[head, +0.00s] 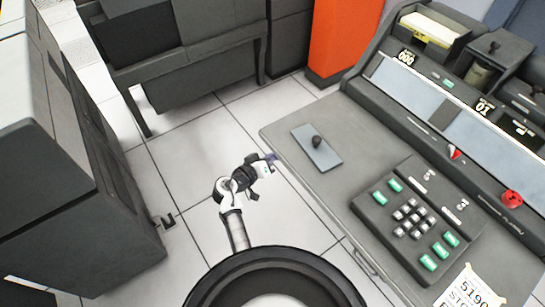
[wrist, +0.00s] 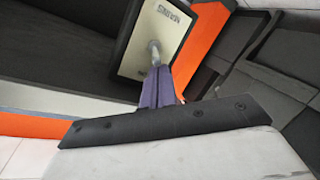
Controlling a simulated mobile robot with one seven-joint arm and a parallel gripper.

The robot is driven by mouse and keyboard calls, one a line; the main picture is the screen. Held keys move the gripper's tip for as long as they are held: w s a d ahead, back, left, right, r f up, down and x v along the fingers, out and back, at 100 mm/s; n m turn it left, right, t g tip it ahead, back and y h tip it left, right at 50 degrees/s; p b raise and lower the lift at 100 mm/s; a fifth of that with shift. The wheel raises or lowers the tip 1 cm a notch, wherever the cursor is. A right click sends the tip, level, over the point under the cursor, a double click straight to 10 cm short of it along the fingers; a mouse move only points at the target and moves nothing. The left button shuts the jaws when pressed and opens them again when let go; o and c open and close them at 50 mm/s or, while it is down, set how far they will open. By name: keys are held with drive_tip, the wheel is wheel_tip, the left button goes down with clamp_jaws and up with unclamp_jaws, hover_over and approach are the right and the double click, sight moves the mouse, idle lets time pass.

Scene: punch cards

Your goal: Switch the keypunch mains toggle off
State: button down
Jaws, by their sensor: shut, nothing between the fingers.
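The mains toggle (wrist: 154,52) shows in the wrist view as a short pale metal lever. It stands on a cream plate (wrist: 135,60) with a dark surround and lettering that reads MAINS upside down. My gripper (wrist: 158,72) is shut and empty, its purple fingers together. Their tips lie right at the lever's lower end in the picture; I cannot tell whether they touch it. In the head view my gripper (head: 272,159) is at the left edge of the grey keypunch desk (head: 285,128). The mains plate cannot be made out in that view.
A blue-grey plate with a black knob (head: 317,142) lies on the desk near my gripper. A keypad block (head: 410,215) is further right. A dark cabinet (head: 70,210) stands at left, an orange panel (head: 343,40) behind. Tiled floor (head: 185,150) is clear between.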

drive_tip(key=shift+f+b, duration=0.2)
drive_tip(key=shift+b, duration=0.15)
drive_tip(key=shift+s+a+f+n+t+h+b, duration=0.15)
drive_tip(key=shift+f+t+h+b, duration=0.25)
drive_tip(key=shift+b, duration=1.55)
drive_tip(key=shift+a+f+n+t+h+b, duration=0.15)
drive_tip(key=shift+t+h+b, duration=0.4)
drive_tip(key=shift+b, duration=1.35)
drive_tip(key=shift+d+f+b, duration=0.1)
drive_tip(key=shift+f+b, duration=0.25)
drive_tip(key=shift+b, duration=0.85)
drive_tip(key=shift+s+f+b, duration=0.1)
drive_tip(key=shift+b, duration=0.2)
drive_tip(key=b+v, duration=0.2)
drive_tip(key=v, duration=1.2)
